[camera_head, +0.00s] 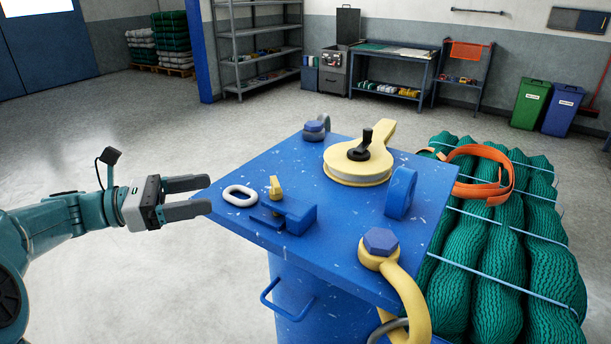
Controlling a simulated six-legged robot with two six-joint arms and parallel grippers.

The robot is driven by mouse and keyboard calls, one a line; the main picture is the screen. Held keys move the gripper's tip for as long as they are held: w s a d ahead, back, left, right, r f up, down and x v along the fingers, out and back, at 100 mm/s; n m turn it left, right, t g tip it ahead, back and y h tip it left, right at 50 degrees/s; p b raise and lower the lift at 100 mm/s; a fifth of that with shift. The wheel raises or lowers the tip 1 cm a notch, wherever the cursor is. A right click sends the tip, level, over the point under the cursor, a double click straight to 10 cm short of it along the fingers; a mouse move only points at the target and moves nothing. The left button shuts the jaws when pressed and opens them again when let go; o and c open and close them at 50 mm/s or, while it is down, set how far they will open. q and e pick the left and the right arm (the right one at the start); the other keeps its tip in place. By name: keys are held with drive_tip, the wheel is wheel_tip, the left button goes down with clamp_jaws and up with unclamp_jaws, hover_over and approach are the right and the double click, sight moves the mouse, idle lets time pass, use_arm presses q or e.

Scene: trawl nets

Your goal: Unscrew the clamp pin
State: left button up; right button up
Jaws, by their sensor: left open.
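The clamp pin is probably the small yellow upright piece (275,187) on the blue clamp (293,215), near the left side of the blue table top (335,255). My left gripper (207,194) comes in from the left with its two dark fingers apart and nothing between them. Its fingertips are at the table's left edge, left of the clamp and apart from it. A white oval link (240,195) lies between the fingertips and the clamp. My right gripper does not show.
A yellow sheave block (358,168) with a black knob stands at the back of the table top. A blue ring (400,192) stands upright to the right. A yellow shackle (400,285) with a blue bolt is at the front right. Green net bundles (500,250) lie right of the table.

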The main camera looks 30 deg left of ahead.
sight(272, 182)
use_arm(q)
drive_tip(key=p+x, duration=0.3)
drive_tip(key=x, duration=1.2)
drive_tip(key=shift+d, duration=0.1)
drive_tip(key=shift+w+d+f, duration=0.1)
drive_tip(key=shift+w+d, duration=0.1)
drive_tip(key=shift+w, duration=0.2)
drive_tip(key=c, duration=1)
